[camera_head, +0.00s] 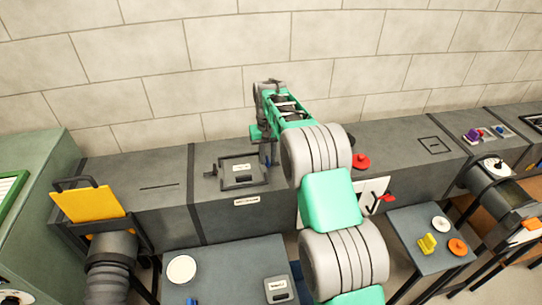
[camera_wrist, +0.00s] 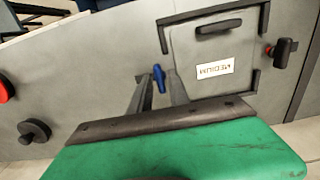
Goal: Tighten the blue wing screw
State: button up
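The blue wing screw (camera_wrist: 159,76) stands on the grey duct top beside a framed hatch cover (camera_wrist: 226,46) with a white label. In the head view the blue wing screw (camera_head: 268,160) is a small blue spot at the hatch cover's (camera_head: 241,181) right edge, partly hidden by my arm. My gripper (camera_wrist: 156,76) points down at the screw. Its two grey fingers stand on either side of the blue wing, with what looks like a narrow gap. Contact with the wing cannot be made out. In the head view my gripper (camera_head: 266,146) is small and dark above the screw.
A black latch knob (camera_wrist: 282,50) sits on the hatch's far side. A dark round knob (camera_wrist: 34,131) and a red knob (camera_head: 361,161) stand on the duct. A yellow panel (camera_head: 88,203) stands open at left. Two small tables (camera_head: 225,265) (camera_head: 415,263) stand in front.

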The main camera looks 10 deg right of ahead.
grip_shut()
jog(key=shift+d, duration=0.35)
jog(key=shift+a, duration=0.35)
jog(key=shift+d, duration=0.1)
